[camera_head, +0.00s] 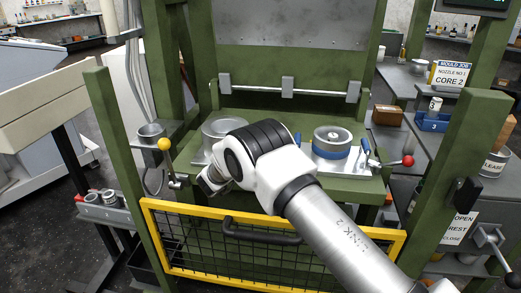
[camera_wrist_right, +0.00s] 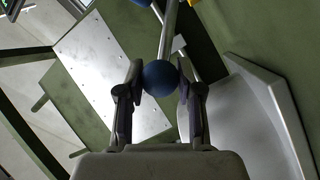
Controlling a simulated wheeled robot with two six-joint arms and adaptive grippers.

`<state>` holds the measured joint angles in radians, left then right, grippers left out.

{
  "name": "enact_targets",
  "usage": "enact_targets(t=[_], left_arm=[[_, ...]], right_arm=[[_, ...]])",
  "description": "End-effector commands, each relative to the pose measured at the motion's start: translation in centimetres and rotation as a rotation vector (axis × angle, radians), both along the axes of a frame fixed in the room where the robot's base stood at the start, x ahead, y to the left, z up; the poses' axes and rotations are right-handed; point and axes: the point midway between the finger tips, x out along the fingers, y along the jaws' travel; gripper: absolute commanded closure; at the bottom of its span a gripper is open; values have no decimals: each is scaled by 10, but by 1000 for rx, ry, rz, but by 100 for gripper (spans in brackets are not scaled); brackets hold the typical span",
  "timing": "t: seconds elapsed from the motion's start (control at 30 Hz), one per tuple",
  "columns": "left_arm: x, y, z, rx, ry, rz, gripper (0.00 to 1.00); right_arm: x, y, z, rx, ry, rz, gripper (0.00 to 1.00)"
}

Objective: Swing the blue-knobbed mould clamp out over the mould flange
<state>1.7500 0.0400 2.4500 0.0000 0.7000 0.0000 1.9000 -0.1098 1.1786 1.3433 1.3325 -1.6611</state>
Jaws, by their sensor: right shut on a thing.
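In the right wrist view the blue knob (camera_wrist_right: 160,79) of the mould clamp sits between the two fingers of my right gripper (camera_wrist_right: 160,72), which is shut on it. A pale metal rod (camera_wrist_right: 168,35) runs up from the knob. In the head view my right arm reaches in from the lower right, and its gripper (camera_head: 212,183) is low in front of a metal cylinder (camera_head: 218,130); the knob is hidden there. A round mould with a blue band (camera_head: 331,142) stands on the press table to the right. I cannot tell where the clamp lies relative to a flange. My left gripper is not in view.
A yellow-framed mesh guard (camera_head: 190,214) with a dark handle stands in front, below my right arm. Green press posts (camera_head: 120,170) rise on both sides. A yellow knob (camera_head: 164,144) is at left and a red knob (camera_head: 408,160) at right.

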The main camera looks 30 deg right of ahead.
Motion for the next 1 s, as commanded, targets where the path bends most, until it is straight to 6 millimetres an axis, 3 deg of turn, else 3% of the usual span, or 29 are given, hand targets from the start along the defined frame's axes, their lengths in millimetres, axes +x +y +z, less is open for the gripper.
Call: enact_targets(t=[0.37, 0.4, 0.47, 0.8, 1.0], left_arm=[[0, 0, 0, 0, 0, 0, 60], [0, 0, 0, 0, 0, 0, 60], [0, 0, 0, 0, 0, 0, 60], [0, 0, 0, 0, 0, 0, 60], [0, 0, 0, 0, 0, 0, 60]], right_arm=[[0, -1, -1, 1, 1, -7, 100], [0, -1, -1, 1, 1, -7, 57], [0, -1, 0, 1, 1, -7, 38], [0, 2, 0, 1, 0, -5, 38], [-13, 32, 1, -1, 2, -3, 38]])
